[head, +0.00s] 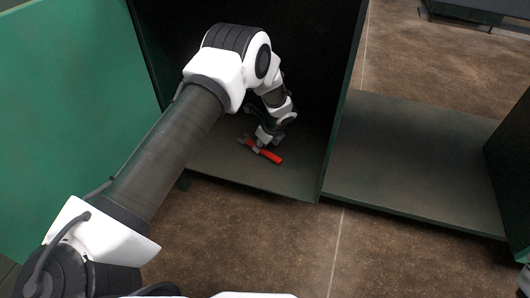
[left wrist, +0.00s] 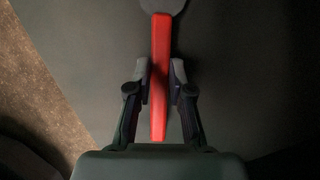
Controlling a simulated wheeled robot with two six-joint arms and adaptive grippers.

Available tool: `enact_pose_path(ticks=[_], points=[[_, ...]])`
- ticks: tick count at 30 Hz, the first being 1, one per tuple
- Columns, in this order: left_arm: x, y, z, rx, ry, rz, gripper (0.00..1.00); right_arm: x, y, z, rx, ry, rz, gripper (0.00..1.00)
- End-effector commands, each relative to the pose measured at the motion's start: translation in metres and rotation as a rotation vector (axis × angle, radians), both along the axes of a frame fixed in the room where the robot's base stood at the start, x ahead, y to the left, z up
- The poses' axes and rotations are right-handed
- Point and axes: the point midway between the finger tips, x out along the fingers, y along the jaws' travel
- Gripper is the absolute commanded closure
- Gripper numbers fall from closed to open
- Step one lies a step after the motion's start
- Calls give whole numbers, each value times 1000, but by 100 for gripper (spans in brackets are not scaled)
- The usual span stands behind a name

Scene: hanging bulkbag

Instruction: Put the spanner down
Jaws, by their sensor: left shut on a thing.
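The spanner (head: 269,155) has a red handle and a grey head. It is at the floor of the dark open cabinet (head: 232,165), low down; whether it touches the floor I cannot tell. My left gripper (head: 262,142) reaches down into the cabinet and is shut on the spanner's handle. In the left wrist view the red handle of the spanner (left wrist: 161,60) runs lengthwise between the two fingers of the left gripper (left wrist: 161,75), with its grey head at the top edge. My right gripper is not in view.
A green panel (head: 70,80) stands at the left. The cabinet's right side wall (head: 345,95) rises close to my left gripper. A low dark green shelf (head: 410,160) lies empty to the right. The brown tiled floor (head: 270,240) in front is clear.

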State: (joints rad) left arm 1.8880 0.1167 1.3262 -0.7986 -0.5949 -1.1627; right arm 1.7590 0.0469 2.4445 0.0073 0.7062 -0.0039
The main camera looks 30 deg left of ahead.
Motion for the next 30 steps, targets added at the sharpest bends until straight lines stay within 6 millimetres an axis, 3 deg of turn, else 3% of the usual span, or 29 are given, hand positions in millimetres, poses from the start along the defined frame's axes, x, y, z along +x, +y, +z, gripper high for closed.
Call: enact_pose_path(ticks=[1, 2, 12, 13, 15, 25, 30], points=[[1, 3, -15, 0, -1, 1, 100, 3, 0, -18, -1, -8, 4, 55], [2, 4, -16, 0, -1, 1, 100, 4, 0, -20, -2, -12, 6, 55], [1, 5, -14, 0, 0, 0, 100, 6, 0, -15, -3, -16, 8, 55], [1, 5, -14, 0, 1, 0, 76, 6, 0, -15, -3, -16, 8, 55], [1, 5, -14, 0, 0, 0, 55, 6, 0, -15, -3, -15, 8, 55], [2, 5, -12, 0, -1, 0, 55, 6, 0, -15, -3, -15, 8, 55], [1, -3, 15, 1, -1, -3, 55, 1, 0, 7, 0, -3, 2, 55]])
